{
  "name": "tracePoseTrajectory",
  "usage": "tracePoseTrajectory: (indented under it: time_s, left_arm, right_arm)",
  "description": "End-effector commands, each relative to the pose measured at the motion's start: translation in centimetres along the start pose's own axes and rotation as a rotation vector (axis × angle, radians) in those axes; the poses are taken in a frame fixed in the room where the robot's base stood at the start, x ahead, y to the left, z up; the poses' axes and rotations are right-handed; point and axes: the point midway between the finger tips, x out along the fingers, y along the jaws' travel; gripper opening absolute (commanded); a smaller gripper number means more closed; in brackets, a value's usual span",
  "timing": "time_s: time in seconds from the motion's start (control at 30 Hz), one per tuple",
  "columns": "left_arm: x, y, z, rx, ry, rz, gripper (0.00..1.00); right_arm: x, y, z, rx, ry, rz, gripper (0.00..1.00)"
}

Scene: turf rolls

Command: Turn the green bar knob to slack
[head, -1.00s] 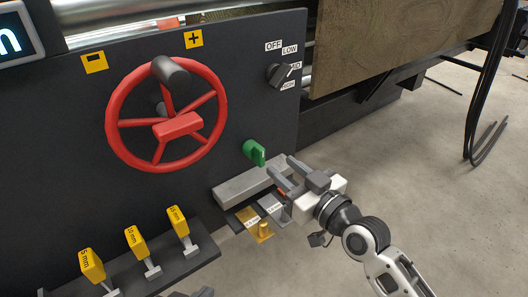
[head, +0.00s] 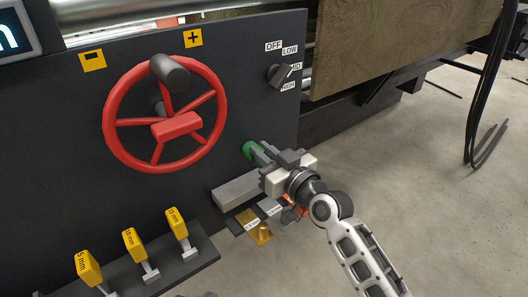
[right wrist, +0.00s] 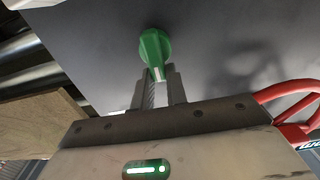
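The green bar knob (head: 250,149) sits on the dark panel, right of the red wheel, partly hidden behind my right gripper (head: 262,155). In the right wrist view the green knob (right wrist: 154,48) shows whole, with a white mark on its near end. My right gripper's fingers (right wrist: 157,90) are open, one on each side of the bar's near end. I cannot tell whether they touch it. A small dark piece at the bottom edge of the head view may be the tip of my left gripper (head: 207,294); its state does not show.
A red handwheel (head: 111,128) is left of the knob and a black selector (head: 280,75) is above right. A grey ledge (head: 236,190) and brass piece (head: 258,233) lie below. Yellow-tagged gauges (head: 133,240) stand lower left.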

Motion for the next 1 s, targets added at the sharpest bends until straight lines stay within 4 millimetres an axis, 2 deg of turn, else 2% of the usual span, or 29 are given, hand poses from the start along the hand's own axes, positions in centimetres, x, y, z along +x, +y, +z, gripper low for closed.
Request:
tracePoseTrajectory:
  time_s: [0.27,0.47,1.0]
  left_arm:
    - [-0.1,0.0,0.0,0.0,0.0,-0.001,0.0]
    - [-0.3,0.0,-0.1,0.001,0.002,-0.004,0.0]
    - [-1.4,-0.2,-0.9,0.004,0.024,-0.02,0.0]
  right_arm:
    - [0.0,0.1,0.0,0.017,-0.001,0.0,0.0]
    - [0.0,0.3,0.0,0.094,-0.001,0.0,0.0]
    - [-0.1,1.4,0.5,0.567,-0.002,0.001,0.0]
